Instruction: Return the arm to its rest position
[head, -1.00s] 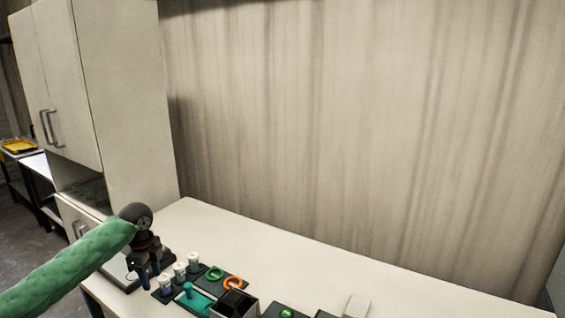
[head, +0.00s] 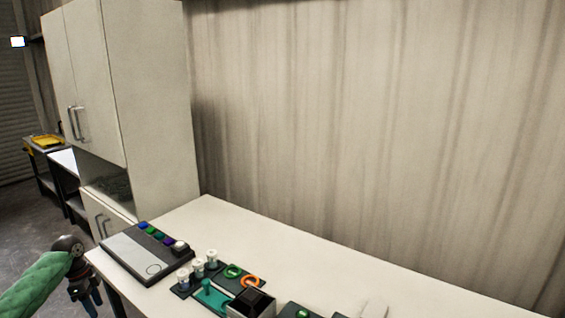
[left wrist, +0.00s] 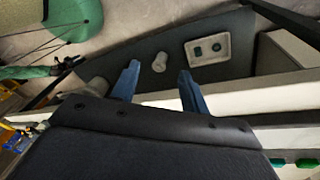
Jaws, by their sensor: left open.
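My left gripper (head: 91,301) is at the lower left of the head view, off the left end of the white table (head: 330,255) and clear of it. Its two blue fingers (left wrist: 158,88) are spread apart in the left wrist view, with nothing between them. My left arm, in a green sleeve (head: 36,290), comes in from the left edge. My right gripper is not in the head view.
On the table's left end lies a grey panel (head: 130,258) with coloured knobs. Beside it are several white-capped vials (head: 198,265), a teal tray (head: 211,298), green and orange rings (head: 251,281) and a dark open box (head: 252,304). A tall cabinet (head: 150,110) stands behind.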

